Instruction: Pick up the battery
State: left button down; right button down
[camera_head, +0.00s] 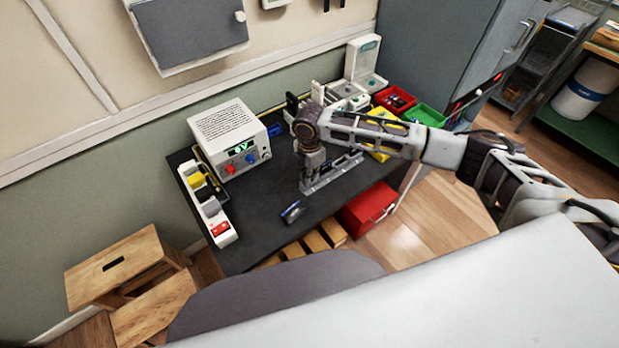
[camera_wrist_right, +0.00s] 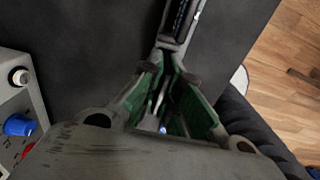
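A small blue and silver piece, apparently the battery (camera_head: 292,211), lies on the dark worktop near its front edge. My right gripper (camera_head: 309,188) points down, a little behind and to the right of this piece, at the left end of a metal rail (camera_head: 334,174). In the right wrist view the fingers (camera_wrist_right: 171,75) stand apart with green inner sides showing. A small blue spot shows low between them; I cannot tell if it is the battery. The rail (camera_wrist_right: 183,25) runs up from the fingertips. My left gripper is not in view.
A white power supply (camera_head: 226,138) and a white tray of coloured parts (camera_head: 221,230) stand on the left of the worktop (camera_head: 262,222). Red (camera_head: 396,98) and green (camera_head: 425,114) bins are at the back right. A red box (camera_head: 368,209) sits below the front edge.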

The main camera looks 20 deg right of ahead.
jog(key=shift+r, duration=0.1)
dwell(0.3)
jog(key=shift+r, duration=4.95)
jog(key=shift+r, duration=0.1)
